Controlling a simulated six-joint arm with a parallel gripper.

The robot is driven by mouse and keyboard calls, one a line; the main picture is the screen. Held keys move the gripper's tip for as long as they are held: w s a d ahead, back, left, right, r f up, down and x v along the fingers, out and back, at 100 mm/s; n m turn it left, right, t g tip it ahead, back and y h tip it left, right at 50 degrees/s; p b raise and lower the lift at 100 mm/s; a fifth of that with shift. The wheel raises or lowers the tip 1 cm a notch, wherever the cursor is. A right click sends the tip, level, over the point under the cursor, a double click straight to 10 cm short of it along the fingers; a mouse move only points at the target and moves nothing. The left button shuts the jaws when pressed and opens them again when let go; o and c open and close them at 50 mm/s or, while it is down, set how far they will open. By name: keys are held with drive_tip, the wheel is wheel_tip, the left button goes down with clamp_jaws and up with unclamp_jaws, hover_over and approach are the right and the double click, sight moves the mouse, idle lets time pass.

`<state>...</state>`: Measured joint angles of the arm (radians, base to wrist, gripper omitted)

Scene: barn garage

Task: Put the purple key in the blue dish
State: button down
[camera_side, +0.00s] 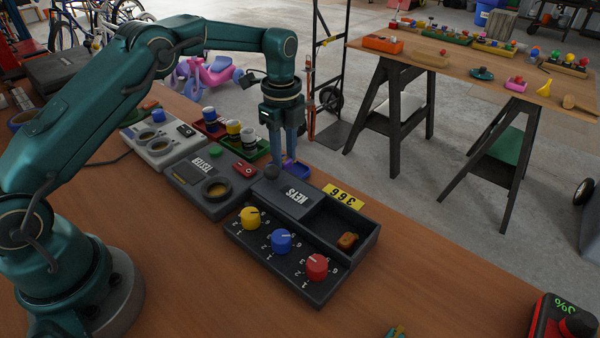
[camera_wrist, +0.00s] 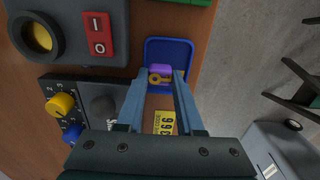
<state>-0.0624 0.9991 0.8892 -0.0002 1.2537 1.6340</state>
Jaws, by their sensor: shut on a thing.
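The purple key (camera_wrist: 160,71), a small purple block with a gold key mark, is between my fingertips in the wrist view. My gripper (camera_wrist: 161,78) is shut on it. The blue dish (camera_wrist: 169,47) is a shallow square tray directly beneath the key in that view. In the side view my gripper (camera_side: 290,157) points straight down at the dish (camera_side: 298,172), behind the keys box. The key is at or just above the dish; I cannot tell whether it touches the bottom. My fingers partly hide the dish's near side.
The dark keys box (camera_side: 305,250) has yellow, blue and red knobs and an open compartment holding an orange-brown block (camera_side: 347,241). A yellow number card (camera_side: 343,196) lies behind it. A grey tester (camera_side: 212,183) and a green tray (camera_side: 247,148) stand left of the dish.

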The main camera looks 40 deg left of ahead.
drive_tip(key=shift+f, duration=0.45)
drive_tip(key=c, duration=0.5)
unclamp_jaws()
drive_tip(key=shift+f, duration=0.15)
drive_tip(key=shift+c, duration=0.2)
